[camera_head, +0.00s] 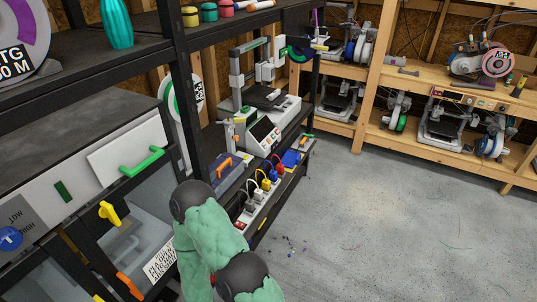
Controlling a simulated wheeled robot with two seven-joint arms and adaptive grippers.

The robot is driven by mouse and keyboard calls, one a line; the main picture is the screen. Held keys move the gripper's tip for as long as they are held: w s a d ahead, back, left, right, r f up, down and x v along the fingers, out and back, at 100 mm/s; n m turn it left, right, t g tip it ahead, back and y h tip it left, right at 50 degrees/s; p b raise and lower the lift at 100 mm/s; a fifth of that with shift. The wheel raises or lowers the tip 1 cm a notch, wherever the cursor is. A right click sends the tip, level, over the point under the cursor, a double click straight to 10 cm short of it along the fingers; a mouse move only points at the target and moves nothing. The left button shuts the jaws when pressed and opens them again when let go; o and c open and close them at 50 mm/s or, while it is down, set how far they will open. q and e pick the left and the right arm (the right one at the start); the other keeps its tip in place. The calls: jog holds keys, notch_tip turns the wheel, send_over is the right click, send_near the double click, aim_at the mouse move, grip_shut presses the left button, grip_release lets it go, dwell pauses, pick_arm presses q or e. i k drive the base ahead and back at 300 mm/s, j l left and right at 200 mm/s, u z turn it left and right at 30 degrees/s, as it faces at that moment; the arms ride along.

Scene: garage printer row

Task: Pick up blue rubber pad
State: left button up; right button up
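A small blue object (291,158) lies on the low black shelf beside the power strip, near the shelf's right end. It may be the blue rubber pad, but it is too small to tell. A larger blue item (228,176) with an orange handle is on the same shelf, farther left. A green-covered arm of mine rises at the bottom middle, in front of the lower left shelving. It hides part of the shelf front. Neither of my grippers is in view.
A power strip (262,194) with several coloured plugs runs along the low shelf's front edge. A 3D printer (262,132) stands behind it. A cabinet with a green handle (141,162) is at left. The concrete floor (400,220) is mostly clear, with small dark debris near the shelf.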

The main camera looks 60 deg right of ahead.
aim_at(290, 158)
jog(key=l+u, duration=0.1)
jog(key=l, duration=0.4)
jog(key=k+l+u, duration=0.1)
jog(key=l, duration=0.4)
jog(key=l+u, duration=0.1)
jog(key=l, duration=0.4)
jog(key=k+l+u, duration=0.15)
jog(key=l, duration=0.35)
jog(key=k+l+u, duration=0.1)
jog(key=l, duration=0.4)
